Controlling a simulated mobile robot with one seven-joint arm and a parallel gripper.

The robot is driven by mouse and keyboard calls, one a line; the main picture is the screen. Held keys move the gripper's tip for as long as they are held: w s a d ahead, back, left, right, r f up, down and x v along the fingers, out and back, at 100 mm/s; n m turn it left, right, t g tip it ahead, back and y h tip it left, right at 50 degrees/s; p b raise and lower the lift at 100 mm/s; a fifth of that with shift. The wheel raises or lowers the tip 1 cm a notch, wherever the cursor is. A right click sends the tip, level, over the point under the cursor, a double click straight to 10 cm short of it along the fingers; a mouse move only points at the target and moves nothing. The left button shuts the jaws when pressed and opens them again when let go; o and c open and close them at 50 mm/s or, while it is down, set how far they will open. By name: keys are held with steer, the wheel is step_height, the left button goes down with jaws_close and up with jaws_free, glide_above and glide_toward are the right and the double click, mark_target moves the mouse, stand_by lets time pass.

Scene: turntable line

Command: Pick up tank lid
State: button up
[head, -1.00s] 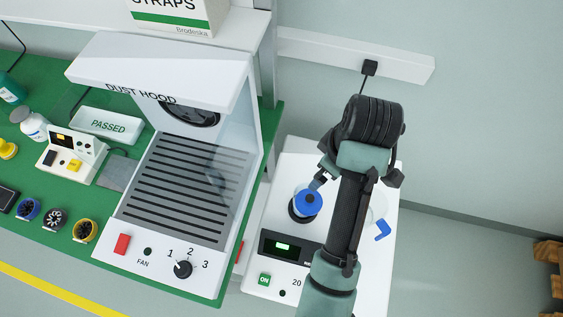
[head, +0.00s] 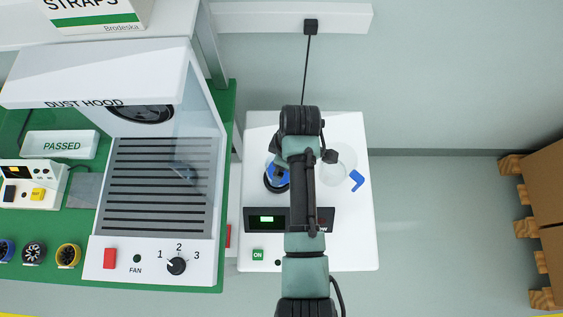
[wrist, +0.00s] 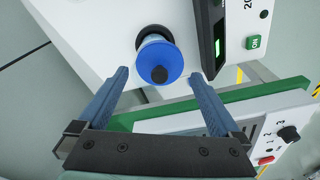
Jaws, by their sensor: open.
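The tank lid looks to be the round blue piece with a dark knob on top (wrist: 160,64). It sits upright over a dark ring on the white machine (wrist: 100,40). In the head view the blue piece (head: 278,174) is partly hidden by my arm. My gripper (wrist: 160,76) is open and empty. In the wrist view its two blue-grey fingers point toward the blue piece, one to each side of its near edge. I cannot tell the remaining distance, and no contact shows.
A clear round part (head: 341,160) and a blue angled piece (head: 357,180) are on the machine's right side. A dust hood (head: 160,170) stands close on the left. Loaded pallets (head: 540,235) are at the far right. The floor between is clear.

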steer(key=shift+w+a+f, duration=0.1)
steer(key=shift+a+f, duration=0.05)
steer(key=shift+f, duration=0.8)
jaws_close()
